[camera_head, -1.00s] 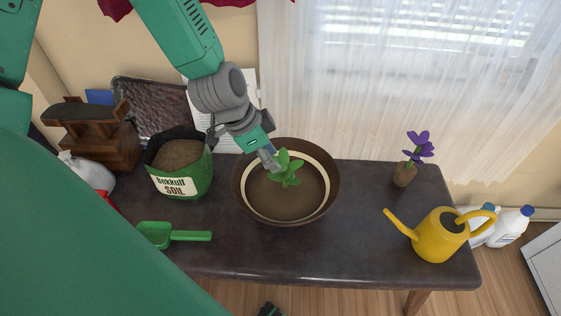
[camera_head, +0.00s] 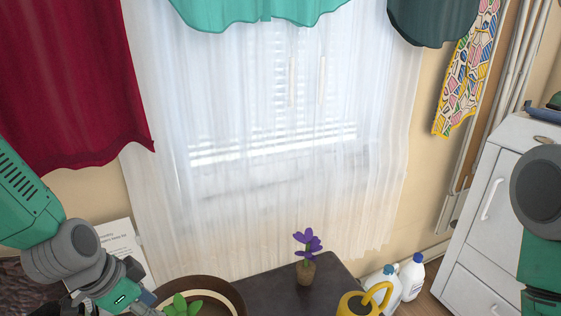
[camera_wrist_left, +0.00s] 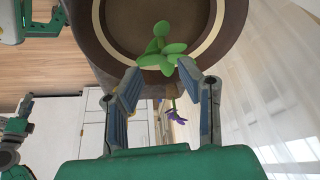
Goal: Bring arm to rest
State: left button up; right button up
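My left gripper (camera_head: 146,304) is at the bottom left of the head view, beside the green plant (camera_head: 182,306) in the brown pot (camera_head: 228,290). In the left wrist view my left gripper (camera_wrist_left: 160,82) has its fingers spread with nothing between them. The plant (camera_wrist_left: 162,50) stands in the pot's soil just beyond the fingertips, and the pot (camera_wrist_left: 108,45) fills the top of that view. My right arm shows at the right edge of the head view, with its dark gripper (camera_head: 545,297) cut off at the bottom. Its fingers cannot be made out.
A purple flower in a small pot (camera_head: 305,272) and a yellow watering can (camera_head: 352,304) stand on the dark table (camera_head: 270,288). White bottles (camera_head: 411,278) and a white cabinet (camera_head: 495,205) are to the right. A curtained window (camera_head: 270,130) is behind the table.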

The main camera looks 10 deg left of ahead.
pick_arm(q)
jog(key=s+f+n+p, duration=0.1)
jog(key=s+f, duration=0.1)
jog(key=s+f+n+g+y+p, duration=0.1)
jog(key=s+f, duration=0.1)
jog(key=s+f+n+y+p, duration=0.1)
jog(key=s+f, duration=0.1)
jog(key=s, duration=0.1)
jog(key=shift+n+g+p, duration=0.3)
jog(key=shift+g+p, duration=0.05)
jog(key=shift+g, duration=0.05)
pick_arm(e)
notch_tip(320, 180, up, 7)
jog(key=p, duration=0.3)
jog(key=shift+r, duration=0.1)
jog(key=shift+c, duration=0.7)
pick_arm(q)
jog(key=s+d+f+n+g, duration=0.1)
jog(key=s+f+n, duration=0.3)
jog(key=s, duration=0.7)
jog(key=shift+s+d+f+y, duration=0.2)
jog(key=shift+d+f+y, duration=0.1)
jog(key=shift+d+y, duration=0.15)
pick_arm(e)
jog(key=shift+w+a, duration=0.1)
jog(key=shift+w, duration=0.05)
